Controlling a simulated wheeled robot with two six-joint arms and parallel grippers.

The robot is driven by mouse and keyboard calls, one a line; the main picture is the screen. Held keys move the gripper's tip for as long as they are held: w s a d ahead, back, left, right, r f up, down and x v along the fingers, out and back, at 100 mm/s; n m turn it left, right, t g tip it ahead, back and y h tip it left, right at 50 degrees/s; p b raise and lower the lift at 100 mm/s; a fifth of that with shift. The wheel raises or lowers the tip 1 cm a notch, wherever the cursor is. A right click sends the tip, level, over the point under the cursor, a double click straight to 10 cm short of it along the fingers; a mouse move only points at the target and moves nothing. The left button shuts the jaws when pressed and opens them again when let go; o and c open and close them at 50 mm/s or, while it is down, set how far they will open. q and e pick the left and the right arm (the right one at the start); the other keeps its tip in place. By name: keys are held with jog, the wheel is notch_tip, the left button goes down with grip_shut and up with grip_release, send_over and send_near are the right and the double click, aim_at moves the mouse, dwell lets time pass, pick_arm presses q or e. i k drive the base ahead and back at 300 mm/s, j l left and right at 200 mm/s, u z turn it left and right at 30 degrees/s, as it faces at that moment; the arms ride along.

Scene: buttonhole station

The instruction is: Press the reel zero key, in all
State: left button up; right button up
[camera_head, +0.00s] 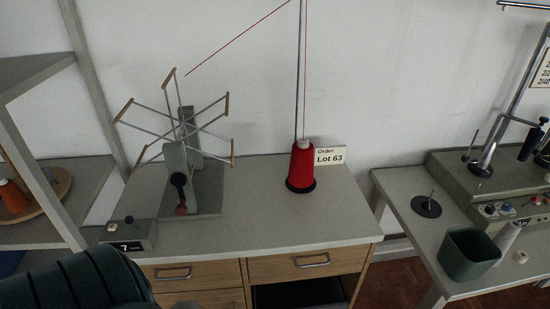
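The yarn reel (183,128), with thin metal arms and wooden end pegs, stands on the left part of the grey-topped bench. A small grey counter box (145,232) sits at the bench's front left corner, in front of the reel. Its dark display (131,246) reads 7, with a small word beside it that I cannot read surely. A small dark round key (129,219) stands on top of the box, and a pale patch (113,226) is beside it.
A red yarn cone (301,166) stands by a "Lot 63" card (331,156). A drawer (290,296) below is open. A dark green ribbed shape (75,283) fills the lower left, close to the counter box. A green bin (467,255) stands on the right table.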

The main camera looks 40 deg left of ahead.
aim_at(112, 228)
jog(key=u, duration=2.5)
